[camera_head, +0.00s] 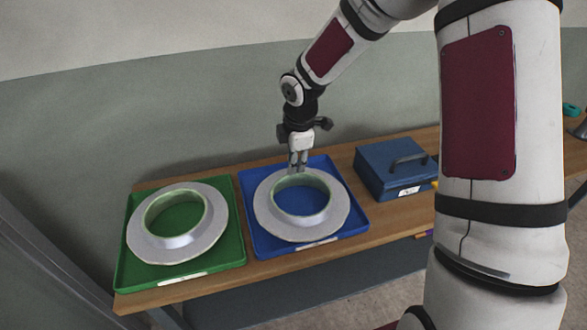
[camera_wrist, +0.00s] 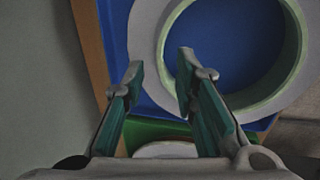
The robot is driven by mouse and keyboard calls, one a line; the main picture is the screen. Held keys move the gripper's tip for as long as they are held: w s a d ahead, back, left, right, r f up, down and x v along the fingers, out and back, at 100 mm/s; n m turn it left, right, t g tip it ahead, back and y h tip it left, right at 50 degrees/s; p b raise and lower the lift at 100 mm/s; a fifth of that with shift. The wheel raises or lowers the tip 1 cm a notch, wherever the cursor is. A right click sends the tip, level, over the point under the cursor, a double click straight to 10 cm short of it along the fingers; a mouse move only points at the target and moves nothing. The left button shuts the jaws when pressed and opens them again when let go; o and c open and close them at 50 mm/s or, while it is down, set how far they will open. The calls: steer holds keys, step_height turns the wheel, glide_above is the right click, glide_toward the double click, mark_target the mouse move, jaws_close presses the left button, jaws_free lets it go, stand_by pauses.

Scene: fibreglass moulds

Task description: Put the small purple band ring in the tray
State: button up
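My gripper (camera_head: 297,168) is at the far rim of the pale ring mould (camera_head: 335,218) in the blue tray (camera_head: 252,235). In the wrist view my gripper (camera_wrist: 159,64) has its fingers apart, one on each side of the mould's rim (camera_wrist: 148,28); I cannot tell whether they touch it. This mould is a wide whitish flange with a pale green inner collar. A similar ring mould (camera_head: 216,230) lies in the green tray (camera_head: 236,257) at the left. I cannot make out a small purple band ring; a tiny purplish item (camera_head: 421,235) shows by the table's front edge.
A blue toolbox (camera_head: 378,172) with a dark handle stands right of the blue tray on the wooden table (camera_head: 268,260). A teal ring-like item (camera_head: 571,109) is at the far right. The wall is close behind the table. My arm hides part of the table's right side.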

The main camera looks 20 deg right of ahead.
steer(key=s+d+r+m+t+h, duration=0.1)
steer(key=s+r+m, duration=0.4)
steer(key=s+r, duration=0.4)
steer(key=s+d+r+m+h, duration=0.1)
steer(key=s+r+m, duration=0.3)
steer(key=s+r, duration=0.5)
steer(key=s+r+m+t+y, duration=0.1)
steer(key=s+r+m, duration=0.1)
steer(key=s+m, duration=0.2)
steer(key=s+a+r+m+y, duration=0.1)
steer(key=s+r+m, duration=0.2)
steer(key=s, duration=0.6)
steer(key=shift+r+m+t, duration=0.35)
steer(key=shift+m+t, duration=0.05)
steer(key=shift+m, duration=0.6)
steer(key=shift+w+a, duration=0.1)
